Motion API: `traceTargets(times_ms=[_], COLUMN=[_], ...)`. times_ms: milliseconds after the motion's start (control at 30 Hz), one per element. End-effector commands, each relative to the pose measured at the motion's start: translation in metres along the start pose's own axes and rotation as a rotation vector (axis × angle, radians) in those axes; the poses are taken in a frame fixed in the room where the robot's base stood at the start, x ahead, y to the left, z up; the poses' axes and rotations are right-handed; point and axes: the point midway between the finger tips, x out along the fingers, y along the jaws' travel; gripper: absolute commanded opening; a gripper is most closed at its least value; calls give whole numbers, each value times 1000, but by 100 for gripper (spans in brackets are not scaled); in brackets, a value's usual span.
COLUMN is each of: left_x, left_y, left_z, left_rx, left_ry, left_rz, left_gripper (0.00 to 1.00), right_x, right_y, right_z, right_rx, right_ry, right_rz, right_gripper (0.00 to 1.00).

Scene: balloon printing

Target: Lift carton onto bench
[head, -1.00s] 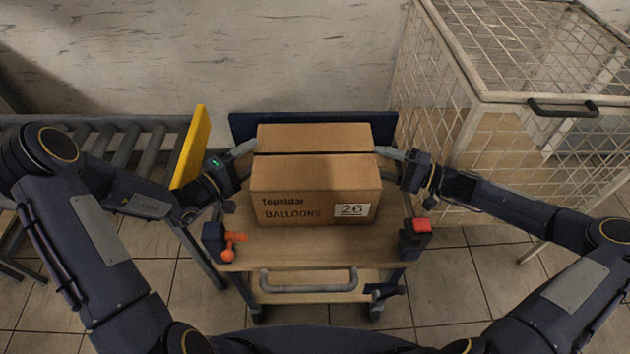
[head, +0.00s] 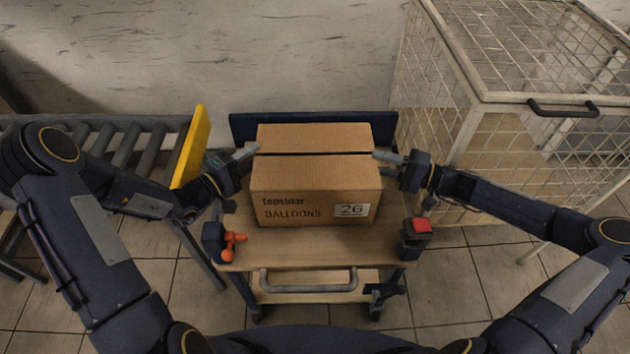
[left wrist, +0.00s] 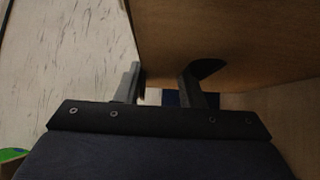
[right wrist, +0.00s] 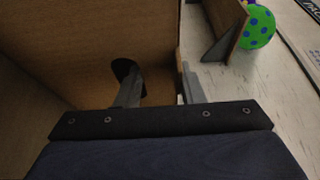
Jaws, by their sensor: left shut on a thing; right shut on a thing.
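The brown carton (head: 315,185), marked "Tepsidar BALLOONS" and 26, sits upright with its top flaps closed on the wooden trolley top (head: 305,252). My left gripper (head: 250,151) is shut on the carton's left side near the back. My right gripper (head: 381,156) is shut on its right side, level with the left. In the left wrist view the carton wall (left wrist: 225,40) shows one finger at a dark slot and the other near the carton's edge. The right wrist view mirrors this on the carton wall (right wrist: 80,50). No clear bench is in view.
A roller conveyor (head: 120,147) with a yellow end plate (head: 192,148) stands at the left. A wire-mesh cage (head: 530,95) stands close at the right. The trolley has a dark back panel (head: 243,127), orange (head: 228,253) and red (head: 421,225) fittings and a front handle (head: 309,288).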

Motion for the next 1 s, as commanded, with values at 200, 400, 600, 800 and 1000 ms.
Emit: traceTargets(times_ms=[200,400,600,800,1000], left_x=[0,0,0,0,0], left_y=[6,27,48,50,50], left_z=[0,0,0,0,-1], left_rx=[-2,-2,-3,-3,-3], left_ry=[1,1,2,2,2], left_rz=[0,0,-1,-1,-1], left_gripper=[9,9,9,9,9], right_x=[0,0,0,0,0], right_y=[-7,-27,-49,-52,-51], right_z=[0,0,0,0,0], right_rx=[-2,-2,-2,-1,-2], right_ry=[1,1,1,1,1], right_rz=[-1,-1,-2,-2,-2], right_gripper=[9,9,9,9,9])
